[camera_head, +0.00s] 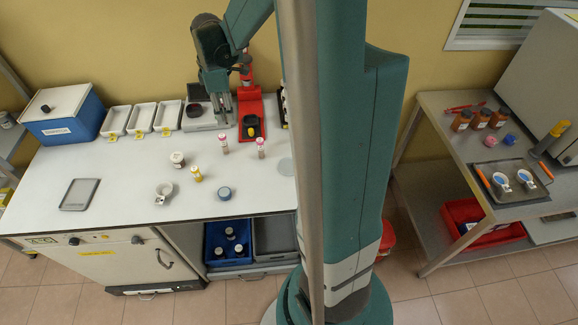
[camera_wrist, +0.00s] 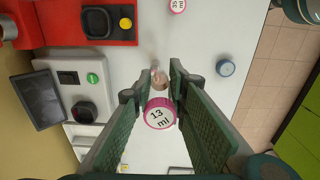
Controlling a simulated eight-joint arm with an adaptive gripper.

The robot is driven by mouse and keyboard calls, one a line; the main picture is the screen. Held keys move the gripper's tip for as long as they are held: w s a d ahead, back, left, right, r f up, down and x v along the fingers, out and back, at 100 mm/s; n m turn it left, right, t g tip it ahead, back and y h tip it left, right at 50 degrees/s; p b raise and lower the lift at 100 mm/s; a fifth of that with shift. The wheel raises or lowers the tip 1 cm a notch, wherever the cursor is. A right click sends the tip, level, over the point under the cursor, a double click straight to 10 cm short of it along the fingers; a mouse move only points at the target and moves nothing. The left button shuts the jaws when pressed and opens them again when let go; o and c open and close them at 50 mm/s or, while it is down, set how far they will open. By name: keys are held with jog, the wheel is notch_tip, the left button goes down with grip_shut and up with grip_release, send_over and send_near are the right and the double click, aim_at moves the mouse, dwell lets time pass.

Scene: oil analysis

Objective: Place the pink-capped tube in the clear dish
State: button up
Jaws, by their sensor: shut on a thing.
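My gripper (camera_head: 223,122) is shut on a pink-capped tube (camera_head: 223,145) over the middle of the white bench. In the wrist view, its fingers (camera_wrist: 163,95) flank the tube, whose pink-rimmed cap (camera_wrist: 160,114) reads "13 ml". I cannot tell if the tube's bottom touches the bench. A second pink-capped tube (camera_head: 261,149) stands to the right; its cap (camera_wrist: 177,5) shows at the wrist view's top edge. A flat, pale, see-through disc (camera_head: 286,167), which looks like the clear dish, lies farther right, close to my column.
A red device (camera_head: 250,118) stands behind the second tube. White trays (camera_head: 141,118) line the back left.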

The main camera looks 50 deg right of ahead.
jog(key=s+d+m, duration=0.3)
jog(key=s+d, duration=0.2)
jog(key=s, duration=0.5)
jog(key=m, duration=0.4)
send_over(290, 167)
jog(key=f, duration=0.2)
notch_tip(290, 167, down, 4)
jog(key=shift+w+f, duration=0.15)
jog(key=shift+f, duration=0.1)
jog(key=shift+f+b, duration=0.15)
jog(key=shift+b, duration=0.15)
jog(key=shift+f+b, duration=0.35)
jog(key=shift+f, duration=2.45)
jog(key=shift+f, duration=2.05)
jog(key=shift+f+b, duration=0.2)
jog(key=shift+b, duration=0.25)
